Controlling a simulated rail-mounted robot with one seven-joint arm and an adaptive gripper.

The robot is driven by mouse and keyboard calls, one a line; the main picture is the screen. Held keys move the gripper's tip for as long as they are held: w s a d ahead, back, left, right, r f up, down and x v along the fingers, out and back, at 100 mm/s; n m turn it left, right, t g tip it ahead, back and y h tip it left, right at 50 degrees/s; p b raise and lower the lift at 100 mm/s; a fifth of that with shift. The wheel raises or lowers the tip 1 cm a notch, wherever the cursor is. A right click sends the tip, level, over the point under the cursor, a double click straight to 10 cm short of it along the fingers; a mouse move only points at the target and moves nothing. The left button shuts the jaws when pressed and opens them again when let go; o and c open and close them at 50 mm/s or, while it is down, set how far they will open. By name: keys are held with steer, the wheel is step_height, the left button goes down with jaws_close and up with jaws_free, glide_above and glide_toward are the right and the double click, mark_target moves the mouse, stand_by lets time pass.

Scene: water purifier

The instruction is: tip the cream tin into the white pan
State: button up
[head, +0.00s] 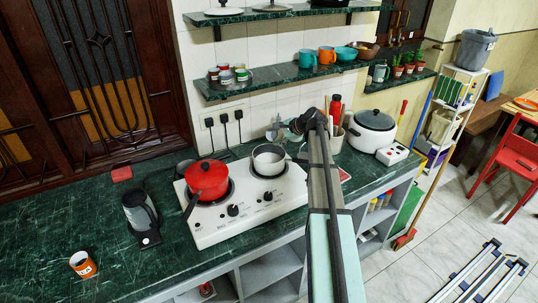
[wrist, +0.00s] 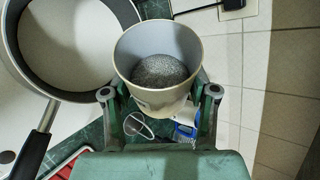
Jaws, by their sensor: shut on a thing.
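The cream tin (wrist: 160,48) is between the two fingers of my gripper (wrist: 158,93) in the wrist view. Its open mouth faces the camera, and grey granular material lies inside at the bottom. My gripper (head: 308,122) is shut on the tin. The white pan (wrist: 70,40), with a black handle, is left of the tin in the wrist view and apart from it. In the head view the white pan (head: 268,161) sits on the right burner, with my gripper to its upper right. I cannot clearly make out the tin in the head view.
A red pot (head: 207,178) stands on the left burner of the white stove (head: 225,228). A shelf (head: 300,74) hangs above.

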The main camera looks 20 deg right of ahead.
steer(key=shift+f+n+h+b, duration=0.3)
steer(key=shift+h+b, duration=0.1)
steer(key=shift+b, duration=0.5)
stand_by(0.8)
steer(key=shift+a+r+n+t+h+b, duration=0.15)
steer(key=shift+r+n+t+h+b, duration=0.35)
steer(key=shift+b, duration=0.5)
stand_by(1.5)
steer(key=shift+s+a+f+n+t+h+b, duration=0.15)
steer(key=shift+f+n+t+h+b, duration=0.35)
steer(key=shift+b, duration=0.8)
stand_by(1.8)
steer(key=shift+r, duration=0.15)
steer(key=r+p, duration=0.1)
steer(key=p, duration=0.1)
steer(key=m+g+y+p, duration=0.1)
steer(key=p, duration=0.1)
steer(key=shift+w+d+r+p, duration=0.3)
steer(key=shift+w+d+r, duration=0.05)
steer(key=shift+d+r, duration=0.05)
steer(key=shift+s+f+m+g+y+p, duration=0.1)
steer(key=shift+f+m+g+y+p, duration=0.25)
steer(key=shift+f+m, duration=0.2)
steer(key=shift+f, duration=0.4)
steer(key=shift+s+a+r, duration=0.1)
steer(key=shift+a, duration=0.05)
